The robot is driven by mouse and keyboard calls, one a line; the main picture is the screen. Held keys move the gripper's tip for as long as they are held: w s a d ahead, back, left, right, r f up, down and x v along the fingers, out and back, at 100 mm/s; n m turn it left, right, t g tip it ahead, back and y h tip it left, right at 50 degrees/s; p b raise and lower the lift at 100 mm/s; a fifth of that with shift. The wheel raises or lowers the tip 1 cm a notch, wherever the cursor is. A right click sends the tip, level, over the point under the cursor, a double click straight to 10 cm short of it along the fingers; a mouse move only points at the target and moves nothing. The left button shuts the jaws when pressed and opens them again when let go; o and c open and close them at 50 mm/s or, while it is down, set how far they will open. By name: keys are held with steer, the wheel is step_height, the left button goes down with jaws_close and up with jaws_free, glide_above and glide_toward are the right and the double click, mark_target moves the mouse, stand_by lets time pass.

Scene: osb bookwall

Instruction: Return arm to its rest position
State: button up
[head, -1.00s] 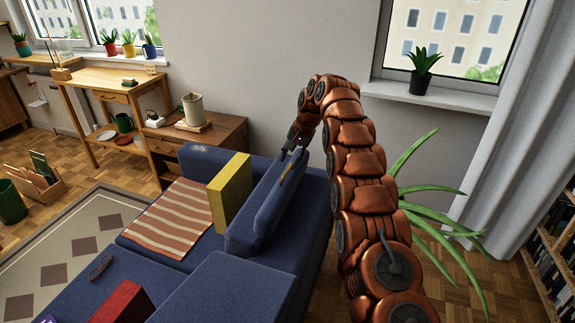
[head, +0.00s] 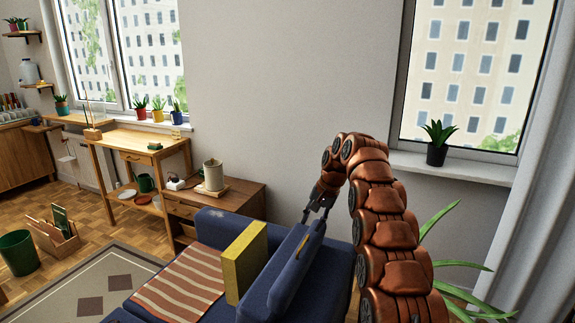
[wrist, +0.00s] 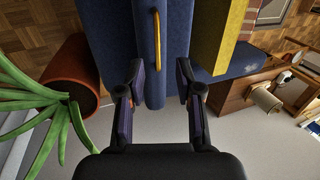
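My copper-coloured segmented arm (head: 385,225) rises from the bottom of the head view and bends over toward the blue sofa. My gripper (head: 318,210) points down just above the sofa's blue armrest (head: 290,272). In the wrist view my gripper (wrist: 160,78) has its two dark fingers spread apart, with nothing held between them. The armrest (wrist: 150,90) shows beyond and between the fingers. A thin orange-yellow object (wrist: 156,35) lies on the armrest, a little beyond the fingertips.
A yellow block (head: 244,262) stands on the sofa beside a striped cloth (head: 180,285). A potted plant's long leaves (head: 455,265) are close to the arm's right side. A windowsill plant (head: 437,145) and a wooden cabinet (head: 240,198) stand behind. Open wall space lies above the arm.

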steer(key=s+d+r+n+g+p, duration=0.1)
steer(key=s+r, duration=0.3)
steer(key=s, duration=0.4)
steer(key=s+d+r+n+h+p, duration=0.1)
steer(key=s+r, duration=0.2)
steer(key=s, duration=0.5)
steer(key=s+d+r+g+p, duration=0.1)
steer(key=s+r, duration=0.3)
steer(key=s, duration=0.4)
steer(key=s+d+f+n+h+p, duration=0.1)
steer(key=s+d+f, duration=0.1)
steer(key=s, duration=1.4)
steer(key=s+d+f+n+g+h+p, duration=0.1)
steer(key=s+d+f+p, duration=0.1)
steer(key=s, duration=1.5)
steer(key=shift+s+d+f+n+h, duration=0.15)
steer(key=shift+d+f+n+h, duration=0.3)
steer(key=shift+d, duration=0.5)
steer(key=shift+o, duration=0.6)
steer(key=shift+f, duration=0.1)
